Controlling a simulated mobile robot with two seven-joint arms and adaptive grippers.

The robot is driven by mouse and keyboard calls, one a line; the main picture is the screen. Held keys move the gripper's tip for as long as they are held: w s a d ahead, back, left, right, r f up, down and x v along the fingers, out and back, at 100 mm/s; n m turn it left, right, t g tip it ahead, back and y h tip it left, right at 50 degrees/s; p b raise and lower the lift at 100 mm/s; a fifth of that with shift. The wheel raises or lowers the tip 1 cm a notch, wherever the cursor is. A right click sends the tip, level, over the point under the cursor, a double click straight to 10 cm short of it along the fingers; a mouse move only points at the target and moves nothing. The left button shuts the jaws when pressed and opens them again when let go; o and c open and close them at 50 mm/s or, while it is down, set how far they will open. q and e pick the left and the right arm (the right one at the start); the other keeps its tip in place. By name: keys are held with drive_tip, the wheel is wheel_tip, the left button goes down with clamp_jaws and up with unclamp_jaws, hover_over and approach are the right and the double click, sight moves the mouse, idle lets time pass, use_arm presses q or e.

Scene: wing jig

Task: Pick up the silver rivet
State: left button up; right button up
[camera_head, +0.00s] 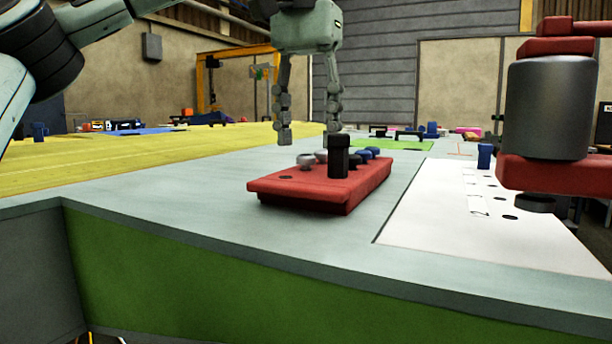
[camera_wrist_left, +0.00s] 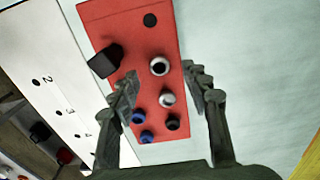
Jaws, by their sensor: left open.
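A red rivet block (camera_head: 290,188) lies on the grey table. Two silver rivets stand in it: one nearer the block's empty end (camera_wrist_left: 160,66) and another beside it (camera_wrist_left: 167,99). In the head view they show as small pale heads (camera_head: 306,160) behind the block's front edge. My left gripper (camera_head: 309,136) is open and points down above the block. In the wrist view its fingertips (camera_wrist_left: 160,72) lie on either side of the first silver rivet, with nothing between them held. Their exact height above it cannot be told. My right gripper is not in view.
A tall black post (camera_head: 338,158) stands on the block close to the left gripper. Two blue rivets (camera_wrist_left: 138,117) and a dark one sit nearby. A white numbered panel (camera_head: 450,215) lies right, below a red tool with a grey cylinder (camera_head: 552,108). The front table area is clear.

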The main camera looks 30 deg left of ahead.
sight(306, 170)
use_arm(q)
drive_tip(key=shift+s+f, duration=0.1)
drive_tip(key=shift+f, duration=1.25)
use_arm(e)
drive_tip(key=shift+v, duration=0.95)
use_arm(q)
drive_tip(key=shift+c, duration=0.5)
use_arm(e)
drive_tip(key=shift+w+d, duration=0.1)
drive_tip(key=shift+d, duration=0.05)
use_arm(q)
drive_tip(key=c, duration=1)
